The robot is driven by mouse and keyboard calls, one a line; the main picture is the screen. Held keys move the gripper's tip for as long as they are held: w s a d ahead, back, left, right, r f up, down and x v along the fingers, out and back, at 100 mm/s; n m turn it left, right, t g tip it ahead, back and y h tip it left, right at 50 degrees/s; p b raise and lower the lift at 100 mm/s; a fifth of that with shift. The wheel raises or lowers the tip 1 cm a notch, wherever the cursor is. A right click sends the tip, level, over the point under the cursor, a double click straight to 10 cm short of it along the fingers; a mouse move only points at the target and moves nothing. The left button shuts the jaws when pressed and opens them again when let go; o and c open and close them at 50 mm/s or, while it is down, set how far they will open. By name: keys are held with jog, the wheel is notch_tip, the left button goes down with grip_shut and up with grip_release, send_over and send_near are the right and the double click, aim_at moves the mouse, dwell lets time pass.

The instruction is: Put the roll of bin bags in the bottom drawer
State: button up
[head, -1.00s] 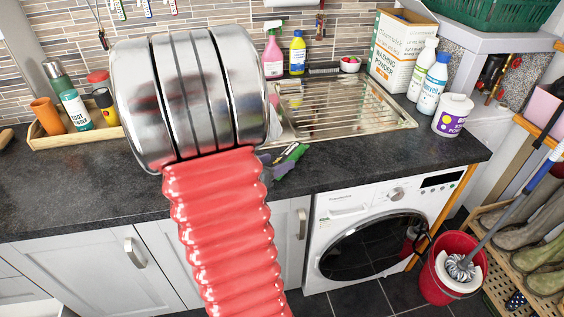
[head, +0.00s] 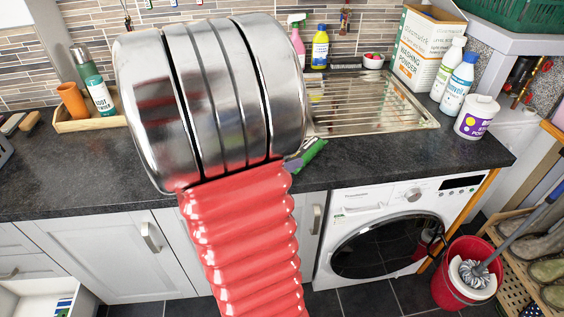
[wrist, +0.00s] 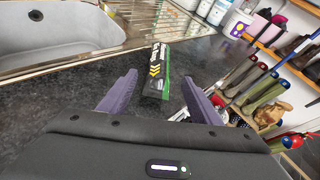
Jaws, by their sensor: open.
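The roll of bin bags, black with yellow chevrons and green edging, lies on the dark worktop in the wrist view (wrist: 154,72). Its green side shows past my arm in the head view (head: 314,152). My gripper (wrist: 158,79) is open, its two purple fingers either side of the roll's near end. I see gaps on both sides, and most of the roll extends beyond the fingertips. In the head view my arm hides most of the gripper. The bottom drawer (head: 33,289) stands open at lower left, white inside with a few small coloured items; its lower part is cut off.
A sink with a ribbed drainer (head: 370,103) lies behind the roll. Washing powder (head: 427,48), bottles and a white tub (head: 477,117) stand at the right. A wooden tray (head: 88,124) is at the left. A red mop bucket (head: 452,290) stands beside the washing machine (head: 395,230).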

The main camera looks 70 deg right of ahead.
dwell(0.3)
jog(key=shift+w, duration=0.1)
jog(key=shift+w+a+r, duration=0.1)
jog(key=shift+a+r, duration=0.05)
jog(key=shift+a, duration=0.1)
jog(key=w+a+r+m+t+y, duration=0.3)
jog(key=a+m+y, duration=0.1)
jog(key=a, duration=1)
jog(key=w+a+r+m+t+y, duration=0.3)
jog(key=a+m, duration=0.4)
jog(key=a, duration=0.8)
jog(key=w+a+r+m+t+y, duration=0.3)
jog(key=w+a+m+y, duration=0.2)
jog(key=a, duration=0.9)
jog(key=shift+w+a+t+y, duration=0.15)
jog(key=shift+a+t+y, duration=0.05)
jog(key=shift+t+y, duration=0.25)
jog(key=shift+o, duration=0.4)
